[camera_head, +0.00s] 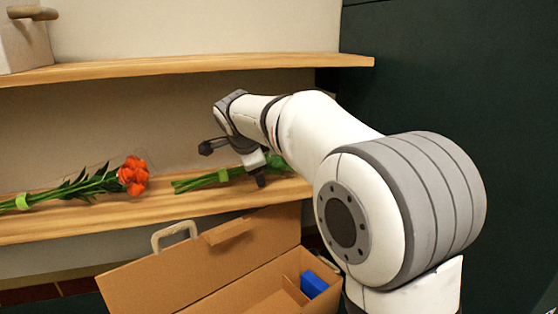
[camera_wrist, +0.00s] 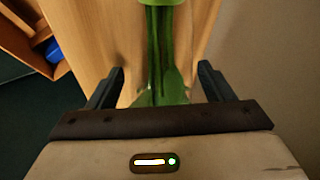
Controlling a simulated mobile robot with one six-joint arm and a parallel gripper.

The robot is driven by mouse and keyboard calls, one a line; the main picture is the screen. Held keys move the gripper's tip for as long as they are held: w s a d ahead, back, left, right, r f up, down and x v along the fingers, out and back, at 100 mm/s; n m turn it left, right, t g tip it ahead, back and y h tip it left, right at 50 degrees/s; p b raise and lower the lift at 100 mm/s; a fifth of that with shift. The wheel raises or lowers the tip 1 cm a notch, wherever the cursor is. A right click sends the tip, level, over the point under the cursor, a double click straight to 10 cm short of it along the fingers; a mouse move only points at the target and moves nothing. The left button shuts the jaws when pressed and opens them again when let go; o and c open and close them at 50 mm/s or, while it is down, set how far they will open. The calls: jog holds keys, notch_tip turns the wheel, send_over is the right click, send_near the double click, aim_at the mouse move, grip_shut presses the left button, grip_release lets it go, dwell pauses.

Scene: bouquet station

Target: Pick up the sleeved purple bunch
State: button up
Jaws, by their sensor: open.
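A bunch with green stems (camera_head: 200,182) lies on the lower wooden shelf in the head view, partly behind my gripper (camera_head: 259,176). Its flower heads are hidden, so I cannot tell its colour. In the wrist view the green stems (camera_wrist: 160,45) run up the picture, with a light green band (camera_wrist: 161,3) at the top edge. My gripper (camera_wrist: 161,66) is open, with a dark finger on each side of the stems in the picture. I cannot tell whether the stems are at fingertip depth.
A bunch of orange-red flowers (camera_head: 133,176) with a green band lies further left on the lower shelf (camera_head: 60,228). An upper shelf (camera_head: 200,65) runs above. An open brown box (camera_head: 165,276), holding a blue block (camera_head: 313,284), stands below in front.

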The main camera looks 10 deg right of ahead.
jog(key=shift+r, duration=0.1)
jog(key=c, duration=1.3)
